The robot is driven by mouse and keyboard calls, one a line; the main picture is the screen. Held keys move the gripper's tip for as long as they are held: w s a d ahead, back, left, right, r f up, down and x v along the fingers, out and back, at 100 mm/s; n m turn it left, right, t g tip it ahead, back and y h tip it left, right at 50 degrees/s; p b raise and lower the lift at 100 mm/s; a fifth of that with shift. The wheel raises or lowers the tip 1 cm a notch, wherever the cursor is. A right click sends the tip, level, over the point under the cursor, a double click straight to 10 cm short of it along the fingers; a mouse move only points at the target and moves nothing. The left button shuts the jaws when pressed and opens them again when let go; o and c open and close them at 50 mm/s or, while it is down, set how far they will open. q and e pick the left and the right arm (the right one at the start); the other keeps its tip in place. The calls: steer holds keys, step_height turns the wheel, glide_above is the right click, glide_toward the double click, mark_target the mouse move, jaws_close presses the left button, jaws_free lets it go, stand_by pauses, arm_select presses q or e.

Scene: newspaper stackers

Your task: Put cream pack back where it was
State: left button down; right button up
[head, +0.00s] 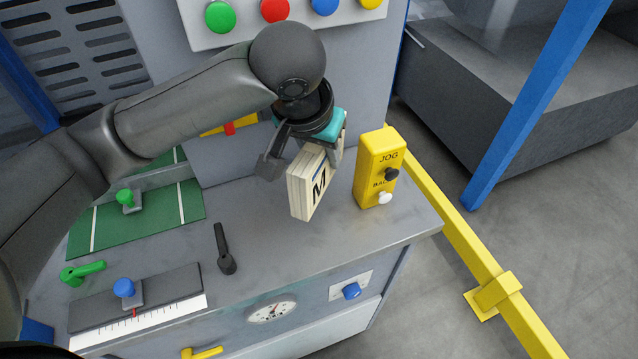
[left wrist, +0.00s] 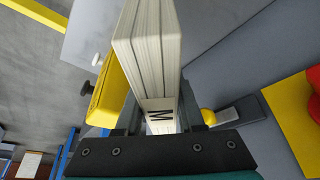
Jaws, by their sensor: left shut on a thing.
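The cream pack (head: 308,184), marked with a black letter M, is held by my left gripper (head: 314,150) over the right part of the grey bench top. In the left wrist view the cream pack (left wrist: 152,62) stands between the two fingers of my left gripper (left wrist: 165,118), its layered edge facing the camera. The pack looks tilted in the head view. I cannot tell for sure whether its lower edge touches the bench. My right gripper is not in view.
A yellow JOG box (head: 377,175) stands close right of the pack. A black lever (head: 224,250) is left of it on the bench top (head: 270,245). Green plates (head: 160,215) with a green knob lie further left. A yellow rail (head: 470,250) runs beyond the bench's right edge.

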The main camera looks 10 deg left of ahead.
mark_target(321, 180)
arm_select(q)
step_height(321, 180, down, 6)
steer(key=shift+f+b, duration=0.25)
steer(key=shift+b, duration=0.65)
steer(key=shift+r, duration=0.1)
steer(key=c, duration=0.5)
jaws_free()
